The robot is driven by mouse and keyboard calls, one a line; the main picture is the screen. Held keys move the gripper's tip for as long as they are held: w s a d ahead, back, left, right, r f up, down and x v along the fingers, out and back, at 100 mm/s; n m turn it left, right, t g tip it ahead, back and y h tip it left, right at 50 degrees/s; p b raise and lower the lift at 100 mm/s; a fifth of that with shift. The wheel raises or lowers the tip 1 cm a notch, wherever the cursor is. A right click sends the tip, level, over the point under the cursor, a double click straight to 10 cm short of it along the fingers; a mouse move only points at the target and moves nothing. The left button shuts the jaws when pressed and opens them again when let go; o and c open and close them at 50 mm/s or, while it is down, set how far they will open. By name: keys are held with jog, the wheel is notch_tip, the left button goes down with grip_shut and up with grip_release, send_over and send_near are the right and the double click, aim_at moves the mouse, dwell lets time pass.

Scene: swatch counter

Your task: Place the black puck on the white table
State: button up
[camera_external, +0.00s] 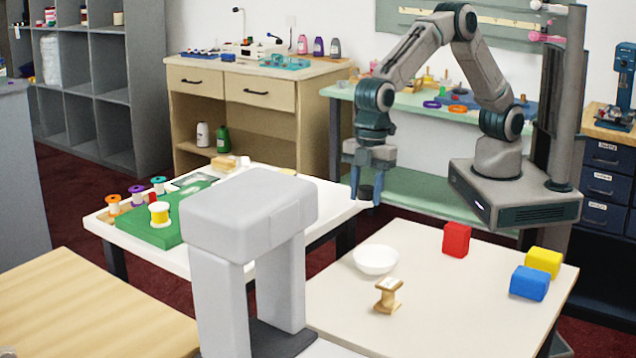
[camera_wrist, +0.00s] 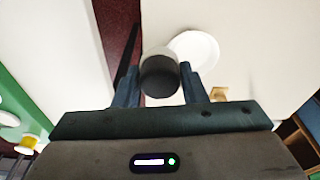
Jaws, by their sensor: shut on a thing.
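My gripper (camera_external: 367,188) is shut on the black puck and holds it in the air near the gap between two tables. In the wrist view the puck (camera_wrist: 160,76) is a dark, short cylinder between my two fingers (camera_wrist: 160,88). In the external view it is a small dark shape (camera_external: 366,192), partly hidden by the fingers. The white table (camera_external: 290,180) stands at the middle left, with a green mat on it. In the wrist view the white table (camera_wrist: 65,55) lies to the left of the puck.
A cream table (camera_external: 420,315) at right bears a white bowl (camera_external: 376,260), a wooden spool (camera_external: 388,296) and red (camera_external: 456,240), yellow (camera_external: 543,262) and blue (camera_external: 529,283) blocks. Several spools stand on or near the green mat (camera_external: 165,232). The white table's right end looks bare.

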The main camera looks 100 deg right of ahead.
jog(key=w+d+r+m+p, duration=0.1)
jog(key=w+d+m, duration=0.35)
jog(key=d, duration=0.85)
jog(key=w+d+r+m+p, duration=0.1)
jog(key=w+d+r, duration=0.1)
jog(key=w+d, duration=0.8)
jog(key=s+d+r+m+h, duration=0.1)
jog(key=s+d+m, duration=0.1)
jog(key=d, duration=1.1)
jog(key=s+d+m, duration=0.1)
jog(key=d+m, duration=0.2)
jog(key=d, duration=1.1)
jog(key=shift+t, duration=0.4)
jog(key=w+a+f+p, duration=0.1)
jog(key=w+a+f, duration=0.1)
jog(key=a, duration=0.1)
jog(key=w+a+f+p, duration=0.1)
jog(key=w+a+f, duration=0.1)
jog(key=a, duration=0.1)
jog(key=w+a+f+p, duration=0.1)
jog(key=w+a+f, duration=0.1)
jog(key=a, duration=0.1)
jog(key=shift+w+a+f+p, duration=0.1)
jog(key=shift+w+f+p, duration=0.15)
jog(key=shift+f+p, duration=0.1)
notch_tip(320, 180, down, 4)
jog(key=shift+r+p, duration=0.25)
jog(key=shift+p, duration=0.35)
jog(key=shift+f, duration=0.25)
jog(key=shift+f, duration=0.15)
